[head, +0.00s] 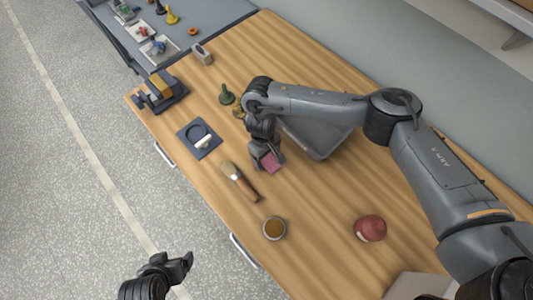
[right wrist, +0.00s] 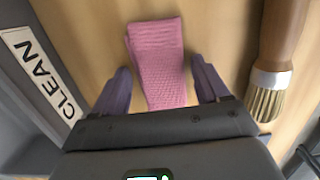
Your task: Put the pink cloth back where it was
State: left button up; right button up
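The pink cloth (head: 272,162) lies folded on the wooden table, beside the grey tray (head: 322,150) and close to a wooden-handled brush. In the right wrist view the cloth (right wrist: 158,55) shows as a folded strip, its near end between my right gripper's fingers. My right gripper (right wrist: 160,88) is open, with a gap between each finger and the cloth. In the head view the right gripper (head: 267,160) points down at the cloth and partly hides it. My left gripper (head: 186,262) is empty, out over the floor in front of the table; its opening is unclear.
The brush (head: 238,180) lies left of the cloth, close to the right gripper. A label reading CLEAN (right wrist: 42,75) is on the tray side. A dark square holder (head: 198,138), a round amber-filled dish (head: 274,229) and a red rounded object (head: 370,229) stand on the table.

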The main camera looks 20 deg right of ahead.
jog(key=shift+o, duration=0.6)
jog(key=shift+r, duration=0.2)
notch_tip(320, 180, up, 12)
jog(key=w+p, duration=0.1)
jog(key=p, duration=0.2)
jog(key=shift+w+a, duration=0.15)
jog(key=shift+a, duration=0.05)
